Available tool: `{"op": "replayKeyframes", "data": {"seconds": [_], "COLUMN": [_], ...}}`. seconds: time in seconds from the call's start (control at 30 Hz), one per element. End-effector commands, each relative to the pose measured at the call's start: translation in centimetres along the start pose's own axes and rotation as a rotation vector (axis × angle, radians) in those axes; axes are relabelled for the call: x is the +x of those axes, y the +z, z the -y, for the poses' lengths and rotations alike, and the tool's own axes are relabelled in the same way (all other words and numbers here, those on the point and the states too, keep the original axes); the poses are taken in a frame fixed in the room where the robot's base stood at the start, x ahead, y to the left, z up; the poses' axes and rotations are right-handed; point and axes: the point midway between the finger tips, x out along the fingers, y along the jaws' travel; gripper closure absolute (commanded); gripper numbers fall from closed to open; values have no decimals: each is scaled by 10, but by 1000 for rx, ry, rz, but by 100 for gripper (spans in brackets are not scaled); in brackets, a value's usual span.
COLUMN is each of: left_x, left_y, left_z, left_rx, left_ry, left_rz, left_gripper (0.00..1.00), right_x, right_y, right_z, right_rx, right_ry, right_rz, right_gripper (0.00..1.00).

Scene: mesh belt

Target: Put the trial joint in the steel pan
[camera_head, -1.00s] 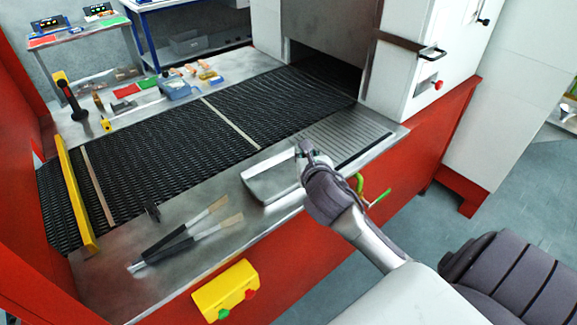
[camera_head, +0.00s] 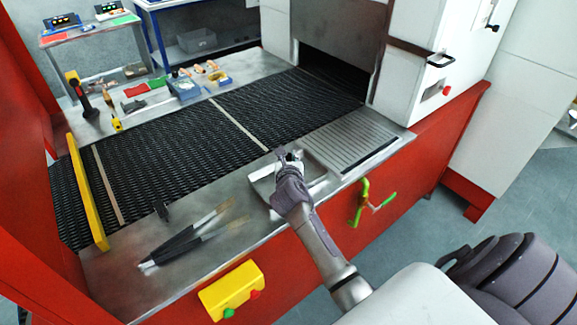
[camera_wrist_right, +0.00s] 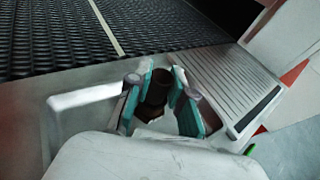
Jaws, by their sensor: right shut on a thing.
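The steel pan (camera_head: 259,187) is a shallow, bright metal tray on the steel ledge in front of the belt. Its pale rim shows in the right wrist view (camera_wrist_right: 84,98). My right gripper (camera_head: 289,157) is over the pan and hides part of it. In the right wrist view, its teal-padded fingers (camera_wrist_right: 174,95) are shut on a dark brown, tube-like piece, the trial joint (camera_wrist_right: 157,88). Whether the joint touches the pan floor cannot be told. My left gripper is not in view.
A ribbed plate (camera_head: 350,143) lies right of the pan. Two brushes (camera_head: 190,238) and a small black tool (camera_head: 161,210) lie to its left. A green-handled crank (camera_head: 366,203) and a yellow button box (camera_head: 231,288) stick out from the red front. The black mesh belt (camera_head: 180,150) runs behind.

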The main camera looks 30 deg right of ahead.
Motion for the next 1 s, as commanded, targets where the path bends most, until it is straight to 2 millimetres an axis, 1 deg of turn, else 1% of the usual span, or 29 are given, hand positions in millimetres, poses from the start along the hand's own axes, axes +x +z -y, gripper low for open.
{"op": "replayKeyframes", "data": {"seconds": [0.03,0.1,0.2,0.5,0.63,0.67,0.8,1.0], "left_x": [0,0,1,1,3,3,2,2], "left_y": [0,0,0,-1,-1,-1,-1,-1], "left_z": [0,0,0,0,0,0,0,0], "left_rx": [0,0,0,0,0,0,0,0], "left_ry": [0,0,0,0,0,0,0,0], "left_rz": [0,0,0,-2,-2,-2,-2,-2], "left_gripper": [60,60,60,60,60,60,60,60], "right_x": [2,5,8,9,10,10,10,10], "right_y": [-10,-20,-30,-32,-36,-37,-36,-36], "right_z": [-1,-1,0,0,0,0,0,0], "right_rx": [1,1,1,0,-1,0,0,0], "right_ry": [0,1,1,1,1,1,1,1], "right_rz": [-6,-6,-3,-1,-1,-3,-3,-3], "right_gripper": [100,100,100,100,100,78,54,54]}}
